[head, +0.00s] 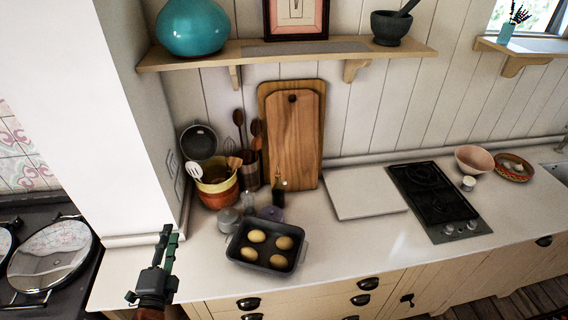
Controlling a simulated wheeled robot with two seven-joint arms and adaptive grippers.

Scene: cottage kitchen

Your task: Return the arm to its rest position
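My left gripper (168,237) is at the lower left, over the left end of the white counter (135,268), with its fingers pointing up in the picture. I see no object in it. Its fingers show close together from this angle, and I cannot tell whether they are open or shut. It is left of the dark baking tin (264,264) and apart from it. The tin holds several potato-like pieces (256,236). My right gripper is out of view.
A black range (45,240) is at the far left, beside a white wall pillar. Utensil pots (216,190), small jars and cutting boards (294,140) stand behind the tin. A white slab (362,192), a hob (432,198) and bowls (474,160) are right. A shelf (200,58) hangs above.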

